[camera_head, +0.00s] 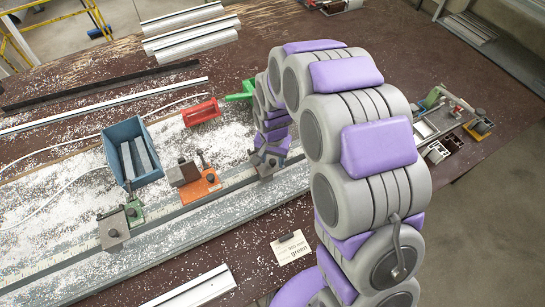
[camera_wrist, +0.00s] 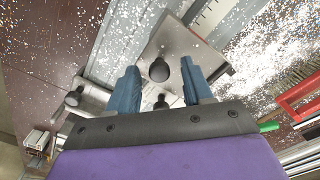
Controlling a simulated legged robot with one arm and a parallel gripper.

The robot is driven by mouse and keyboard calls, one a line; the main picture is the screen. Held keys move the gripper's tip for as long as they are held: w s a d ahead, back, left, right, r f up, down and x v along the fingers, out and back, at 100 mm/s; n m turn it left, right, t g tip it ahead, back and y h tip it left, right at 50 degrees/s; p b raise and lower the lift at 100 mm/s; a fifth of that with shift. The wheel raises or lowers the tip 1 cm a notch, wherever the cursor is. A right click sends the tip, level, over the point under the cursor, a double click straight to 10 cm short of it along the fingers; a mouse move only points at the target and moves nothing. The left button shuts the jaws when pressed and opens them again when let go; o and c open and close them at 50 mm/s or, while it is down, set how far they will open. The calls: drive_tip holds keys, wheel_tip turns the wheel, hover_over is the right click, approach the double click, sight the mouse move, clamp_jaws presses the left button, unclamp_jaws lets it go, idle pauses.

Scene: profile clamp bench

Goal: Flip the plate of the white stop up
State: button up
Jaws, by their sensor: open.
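The white stop (camera_wrist: 97,92) shows in the wrist view as a pale body with black knobs, partly hidden by my gripper. Its grey metal plate (camera_wrist: 188,50) lies beyond the fingers, with a black knob (camera_wrist: 159,70) at its near edge. My gripper (camera_wrist: 160,88) is open, its two blue fingers on either side of that knob. I cannot tell whether a finger touches the plate. In the head view the stop (camera_head: 265,164) sits on the rail at the end of my arm, mostly small and partly covered.
An orange stop (camera_head: 206,187) and a green stop (camera_head: 135,213) stand farther left along the rail (camera_head: 165,217). White chips cover the bench. A paper note (camera_head: 291,247) lies in front.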

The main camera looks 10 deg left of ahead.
drive_tip(key=shift+c, duration=0.2)
clamp_jaws()
idle(0.4)
